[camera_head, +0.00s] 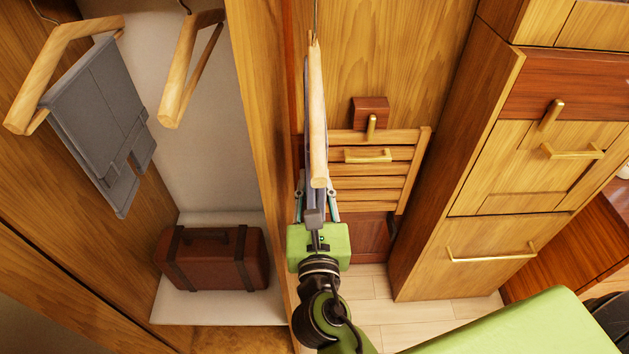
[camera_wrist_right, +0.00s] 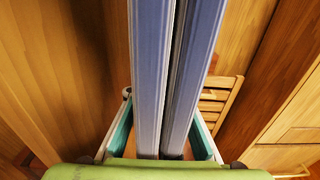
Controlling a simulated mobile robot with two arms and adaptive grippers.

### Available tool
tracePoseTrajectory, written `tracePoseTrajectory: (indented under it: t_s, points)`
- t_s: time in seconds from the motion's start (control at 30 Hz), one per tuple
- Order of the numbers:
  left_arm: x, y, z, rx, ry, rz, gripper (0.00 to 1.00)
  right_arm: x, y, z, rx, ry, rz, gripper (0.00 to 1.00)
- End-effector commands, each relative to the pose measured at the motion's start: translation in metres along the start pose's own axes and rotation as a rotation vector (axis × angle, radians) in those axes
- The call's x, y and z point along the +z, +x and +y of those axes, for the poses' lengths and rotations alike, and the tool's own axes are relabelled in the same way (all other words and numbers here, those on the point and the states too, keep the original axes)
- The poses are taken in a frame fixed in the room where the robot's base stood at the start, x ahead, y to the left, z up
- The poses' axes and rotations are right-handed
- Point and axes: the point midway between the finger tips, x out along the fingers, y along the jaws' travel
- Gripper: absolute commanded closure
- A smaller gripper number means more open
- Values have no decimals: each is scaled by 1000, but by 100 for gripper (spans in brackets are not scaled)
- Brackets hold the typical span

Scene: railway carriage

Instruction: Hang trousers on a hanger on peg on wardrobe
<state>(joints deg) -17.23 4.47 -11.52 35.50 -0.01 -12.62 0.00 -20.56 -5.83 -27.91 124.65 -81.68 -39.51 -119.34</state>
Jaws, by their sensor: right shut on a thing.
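My right gripper (camera_head: 317,196) is upright in the middle of the head view, shut on blue-grey trousers (camera_head: 311,203). The trousers hang folded on a wooden hanger (camera_head: 318,120), seen nearly edge-on, and are mostly hidden behind it. The hanger's thin metal hook (camera_head: 316,18) runs up out of the picture, so I cannot tell what it touches. In the right wrist view, two trouser panels (camera_wrist_right: 150,70) stand between the teal fingers of my right gripper (camera_wrist_right: 165,125). The open wardrobe (camera_head: 244,150) is at left; no peg is clearly visible. My left gripper is out of view.
Inside the wardrobe hang grey trousers on a hanger (camera_head: 95,115) and an empty hanger (camera_head: 180,75). A brown suitcase (camera_head: 212,258) stands on its floor. A folded slatted wooden seat (camera_head: 375,170) is on the wall behind; wooden drawers (camera_head: 500,215) stand at right.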

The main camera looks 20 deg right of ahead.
Motion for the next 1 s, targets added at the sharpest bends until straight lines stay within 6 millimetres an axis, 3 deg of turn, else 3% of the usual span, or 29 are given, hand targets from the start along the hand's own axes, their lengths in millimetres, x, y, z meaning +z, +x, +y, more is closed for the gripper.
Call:
tracePoseTrajectory:
  t_s: [0.17, 0.2, 0.27, 0.3, 0.67, 0.83, 1.0]
  points:
    - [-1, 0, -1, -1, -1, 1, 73, 2, 0, 0, 0, 0, -4, 100]
    - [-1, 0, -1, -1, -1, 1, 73, 2, 0, 0, 0, 0, -4, 77]
    - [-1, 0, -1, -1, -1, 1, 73, 2, 0, 0, 0, 1, -4, 61]
    - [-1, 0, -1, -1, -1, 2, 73, 2, 0, 0, 0, 1, -3, 60]
    - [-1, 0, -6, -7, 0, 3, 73, -1, -3, 0, 0, 0, 3, 60]
    - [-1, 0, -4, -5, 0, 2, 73, -2, -24, 0, 2, -1, 5, 60]
    - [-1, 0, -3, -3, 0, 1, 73, -2, -62, 0, 3, -3, 5, 60]
